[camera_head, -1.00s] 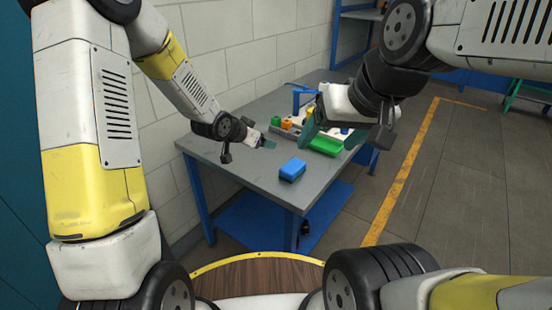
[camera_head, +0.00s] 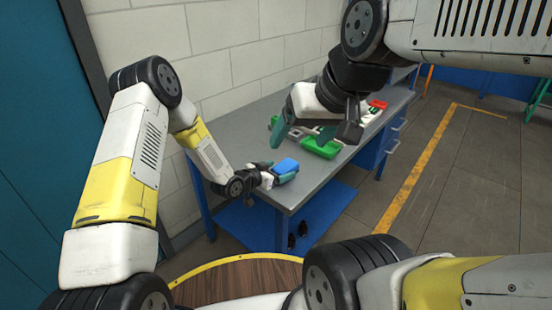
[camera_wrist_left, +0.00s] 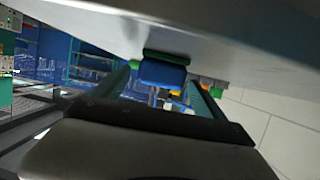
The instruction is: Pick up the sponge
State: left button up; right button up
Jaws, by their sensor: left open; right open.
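The blue sponge (camera_head: 286,166) lies on the grey table (camera_head: 245,142) near its front edge. My left gripper (camera_head: 275,172) is open at the sponge, with its teal fingers beside it. In the left wrist view the sponge (camera_wrist_left: 162,74) appears between the two fingers (camera_wrist_left: 160,95), towards their tips, with a green layer against the table surface. I cannot tell whether either finger touches it. My right gripper (camera_head: 303,135) is open and empty, above the table and farther back than the sponge.
A green tray (camera_head: 321,149) stands behind the sponge, partly hidden by my right gripper. Red and other small items (camera_head: 378,104) lie farther back. A block wall (camera_head: 225,60) runs along the table's left side. The table's left part is clear.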

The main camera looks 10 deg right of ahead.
aim_at(281, 168)
pick_arm(q)
jog(key=x, duration=0.4)
jog(key=shift+r, duration=0.2)
jog(key=c, duration=1.6)
jog(key=shift+o, duration=0.2)
jog(key=shift+r, duration=0.1)
